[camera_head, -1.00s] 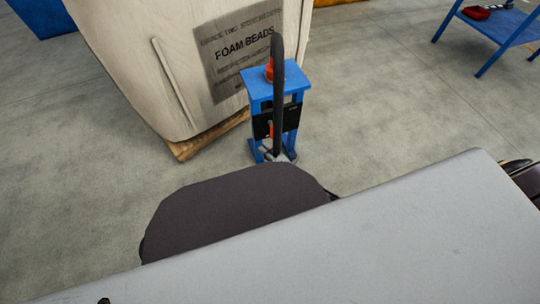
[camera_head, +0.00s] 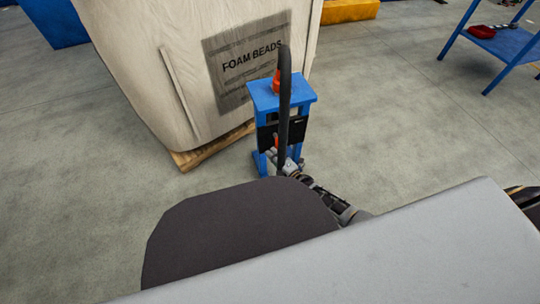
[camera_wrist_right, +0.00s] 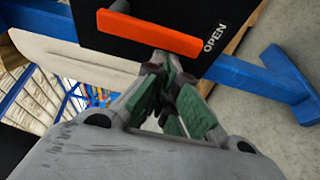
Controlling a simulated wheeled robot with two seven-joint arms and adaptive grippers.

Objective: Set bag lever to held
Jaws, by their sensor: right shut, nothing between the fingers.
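The bag lever is an orange bar on a black panel (camera_head: 267,138) of the blue stand (camera_head: 284,90). In the right wrist view the orange lever (camera_wrist_right: 150,31) lies nearly lengthwise across the panel, tilted slightly, beside the white word OPEN (camera_wrist_right: 215,38). My right gripper (camera_head: 279,158) is at the front of the stand, low by the panel. In the right wrist view its green-padded fingers (camera_wrist_right: 172,78) are shut and empty, with the tips just below the lever's right part. I cannot tell whether they touch it. My left gripper is out of view.
A large FOAM BEADS bag (camera_head: 200,80) stands on a wooden pallet (camera_head: 215,146) left of the stand. A blue table (camera_head: 505,45) is at far right. Floor between is clear.

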